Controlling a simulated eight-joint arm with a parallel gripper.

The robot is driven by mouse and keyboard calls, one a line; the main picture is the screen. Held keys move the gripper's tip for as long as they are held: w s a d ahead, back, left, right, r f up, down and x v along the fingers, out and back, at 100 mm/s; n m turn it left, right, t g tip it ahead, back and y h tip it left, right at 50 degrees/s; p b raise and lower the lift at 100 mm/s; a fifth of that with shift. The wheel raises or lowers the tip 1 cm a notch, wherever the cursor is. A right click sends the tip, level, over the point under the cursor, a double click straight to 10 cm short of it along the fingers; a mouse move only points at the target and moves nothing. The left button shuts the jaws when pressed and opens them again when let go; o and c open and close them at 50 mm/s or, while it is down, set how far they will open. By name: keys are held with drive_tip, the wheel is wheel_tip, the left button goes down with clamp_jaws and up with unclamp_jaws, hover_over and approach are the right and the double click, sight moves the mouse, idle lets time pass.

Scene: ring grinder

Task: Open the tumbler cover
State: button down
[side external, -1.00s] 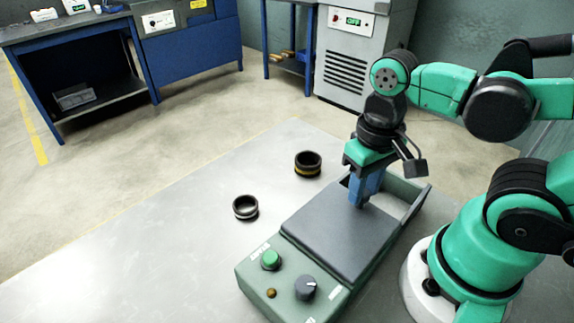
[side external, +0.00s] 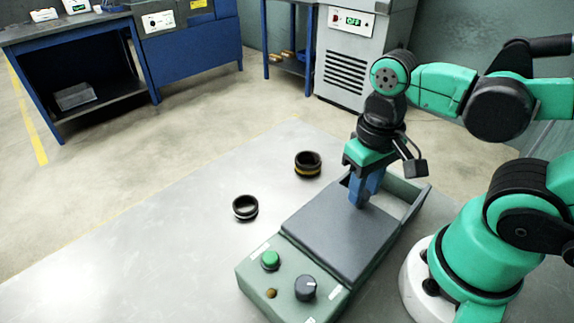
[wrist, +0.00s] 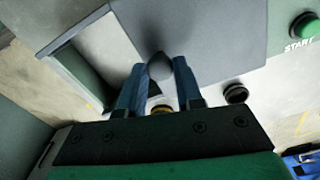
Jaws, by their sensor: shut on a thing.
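The tumbler is a green box-shaped machine whose flat grey cover (side external: 335,235) lies over its middle, with an open recess (side external: 400,195) behind it at the far end. My gripper (side external: 358,203) points down at the cover's far edge, its blue fingers low. In the wrist view my gripper (wrist: 160,85) has its two blue fingers on either side of a dark rounded knob or handle (wrist: 160,67) at the edge of the cover (wrist: 200,30). The fingers are shut on this handle. In the side view the fingers hide the handle.
A ring with a yellowish band (side external: 308,164) and a dark ring with a silver band (side external: 245,207) stand left of the machine on the metal table (side external: 170,255). A green start button (side external: 271,259) and a black dial (side external: 305,287) sit on the machine's front panel. The table's left side is clear.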

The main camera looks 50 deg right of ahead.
idle(0.3)
drive_tip(key=d, duration=1.1)
drive_tip(key=shift+d, duration=0.15)
drive_tip(key=c, duration=0.6)
unclamp_jaws()
drive_tip(key=shift+r, duration=2.8)
